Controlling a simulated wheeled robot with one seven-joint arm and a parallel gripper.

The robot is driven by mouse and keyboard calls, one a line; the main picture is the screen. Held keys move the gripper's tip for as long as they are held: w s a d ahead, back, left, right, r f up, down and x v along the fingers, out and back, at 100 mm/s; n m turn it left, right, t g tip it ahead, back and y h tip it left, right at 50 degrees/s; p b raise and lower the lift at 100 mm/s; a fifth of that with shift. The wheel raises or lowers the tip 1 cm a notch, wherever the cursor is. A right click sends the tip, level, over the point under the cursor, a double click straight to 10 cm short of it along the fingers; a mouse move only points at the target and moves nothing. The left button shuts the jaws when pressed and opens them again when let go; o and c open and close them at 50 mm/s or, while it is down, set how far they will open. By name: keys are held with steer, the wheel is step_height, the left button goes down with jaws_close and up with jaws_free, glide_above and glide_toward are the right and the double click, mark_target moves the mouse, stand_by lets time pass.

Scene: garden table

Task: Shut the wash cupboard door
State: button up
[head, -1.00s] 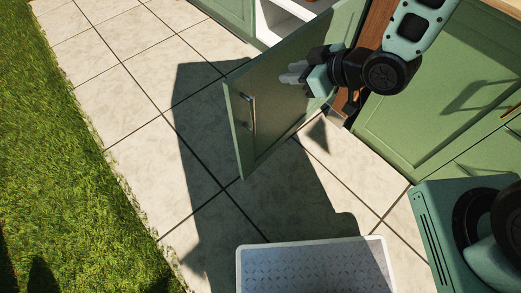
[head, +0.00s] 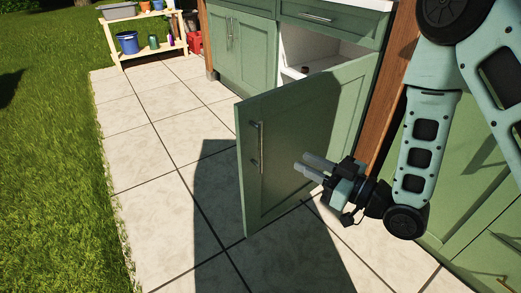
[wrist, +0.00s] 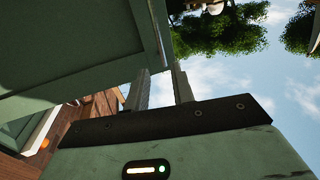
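The wash cupboard door (head: 295,140) is a green panel standing wide open, with a silver bar handle (head: 257,146) near its free edge. Its outer face is towards me. Behind it, the white inside of the cupboard (head: 300,55) shows, with a small dark item on its floor. My gripper (head: 312,166) is in front of the outer face, right of the handle, with its two fingers apart and nothing between them. I cannot tell whether it touches the door. In the wrist view, a green panel (wrist: 80,45) lies beyond the fingers (wrist: 161,88).
A wooden post (head: 395,85) and more green cupboard fronts stand at the right. Green cupboards (head: 238,45) continue behind the door. A wooden shelf (head: 148,50) with buckets stands far back. Paving (head: 150,165) left of the door is clear, with grass (head: 50,150) beyond.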

steer(key=b+x, duration=0.5)
steer(key=x, duration=0.9)
steer(key=shift+w+b, duration=0.15)
steer(key=shift+b, duration=0.25)
steer(key=shift+a, duration=0.1)
jaws_close()
